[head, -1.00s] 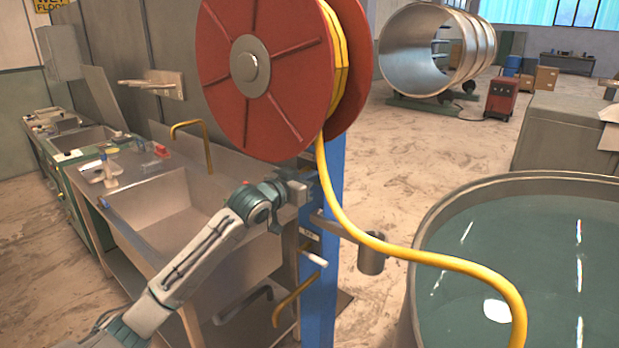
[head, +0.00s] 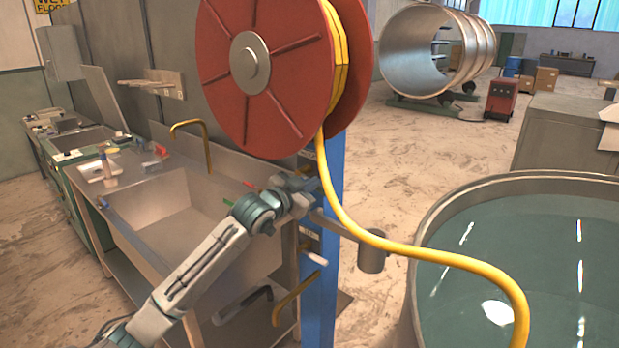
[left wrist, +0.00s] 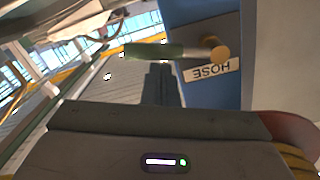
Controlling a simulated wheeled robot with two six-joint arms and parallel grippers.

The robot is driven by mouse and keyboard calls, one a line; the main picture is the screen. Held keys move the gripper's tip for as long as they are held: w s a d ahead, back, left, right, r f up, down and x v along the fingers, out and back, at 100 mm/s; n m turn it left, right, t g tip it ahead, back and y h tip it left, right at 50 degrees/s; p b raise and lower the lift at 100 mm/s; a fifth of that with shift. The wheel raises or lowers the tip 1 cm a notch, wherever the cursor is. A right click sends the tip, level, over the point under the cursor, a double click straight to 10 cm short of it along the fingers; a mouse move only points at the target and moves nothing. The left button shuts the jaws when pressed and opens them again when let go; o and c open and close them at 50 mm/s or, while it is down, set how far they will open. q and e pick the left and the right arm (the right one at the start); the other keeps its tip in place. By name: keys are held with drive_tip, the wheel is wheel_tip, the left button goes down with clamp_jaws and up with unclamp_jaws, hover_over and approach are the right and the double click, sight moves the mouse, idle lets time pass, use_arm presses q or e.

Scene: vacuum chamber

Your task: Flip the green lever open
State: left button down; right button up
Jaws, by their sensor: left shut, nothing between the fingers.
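The green lever (left wrist: 155,50) shows in the left wrist view as a green-gripped bar. It runs left from a brass pivot (left wrist: 215,50) on a blue post, above an upside-down HOSE label (left wrist: 211,70). My left gripper (left wrist: 161,68) is shut and empty, its dark fingertips just at the lever's lower edge in that view. I cannot tell whether they touch it. My right gripper is not in view.
A red reel (head: 265,75) with yellow hose (head: 372,240) is above the gripper. A metal cup (head: 371,251) is on the post's right. A sink bench (head: 165,215) stands left, and a water tank (head: 440,215) stands right.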

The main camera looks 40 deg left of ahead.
use_arm(q)
drive_tip(key=a+f+m+b, duration=0.4)
drive_tip(key=f+m, duration=0.2)
drive_tip(key=m, duration=0.6)
drive_tip(key=shift+w+a+t, duration=0.15)
drive_tip(key=shift+t, duration=0.15)
drive_tip(key=shift+a+f, duration=0.1)
drive_tip(key=shift+f, duration=0.05)
idle(0.4)
